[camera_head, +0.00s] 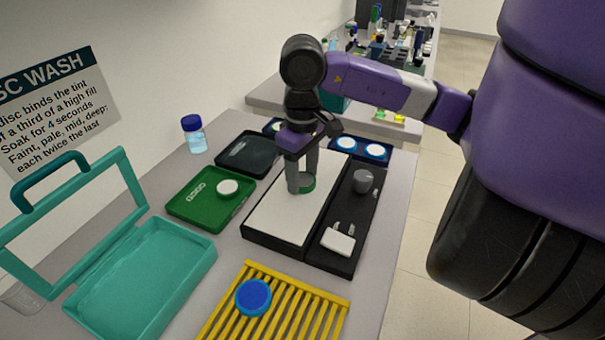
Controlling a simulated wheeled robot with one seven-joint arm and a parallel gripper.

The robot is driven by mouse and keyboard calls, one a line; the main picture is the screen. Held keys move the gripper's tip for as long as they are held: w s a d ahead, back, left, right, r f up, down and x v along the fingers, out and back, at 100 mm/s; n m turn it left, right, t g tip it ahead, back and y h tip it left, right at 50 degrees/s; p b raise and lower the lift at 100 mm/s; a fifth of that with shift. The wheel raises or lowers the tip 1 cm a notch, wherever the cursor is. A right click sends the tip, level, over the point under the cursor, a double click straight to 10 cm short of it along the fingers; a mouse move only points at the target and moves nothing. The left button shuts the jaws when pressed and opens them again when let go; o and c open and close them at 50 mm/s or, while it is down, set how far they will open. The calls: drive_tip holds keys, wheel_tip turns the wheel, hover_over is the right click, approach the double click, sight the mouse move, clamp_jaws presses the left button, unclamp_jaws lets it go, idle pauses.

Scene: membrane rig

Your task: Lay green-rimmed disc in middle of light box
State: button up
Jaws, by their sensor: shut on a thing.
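The light box (282,223) is a black-edged unit with a white top panel, in the middle of the table. My gripper (303,190) points down over the panel's middle to right part.
A black strip right of the panel bears a grey knob (363,181) and a white block (338,241). Around stand a green tray (183,205) with a white disc, a dark tray (248,154), a blue disc (253,296) on a yellow rack (310,312), an open teal case (150,270) and a blue-capped bottle (195,135).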

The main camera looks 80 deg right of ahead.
sight(303, 180)
drive_tip(key=o, duration=1.3)
drive_tip(key=shift+r+p, duration=0.1)
drive_tip(key=shift+p, duration=0.2)
drive_tip(key=shift+r+p, duration=0.2)
drive_tip(key=shift+p, duration=0.1)
wheel_tip(303, 180, up, 12)
drive_tip(key=shift+f+b, duration=0.15)
drive_tip(key=shift+b, duration=0.7)
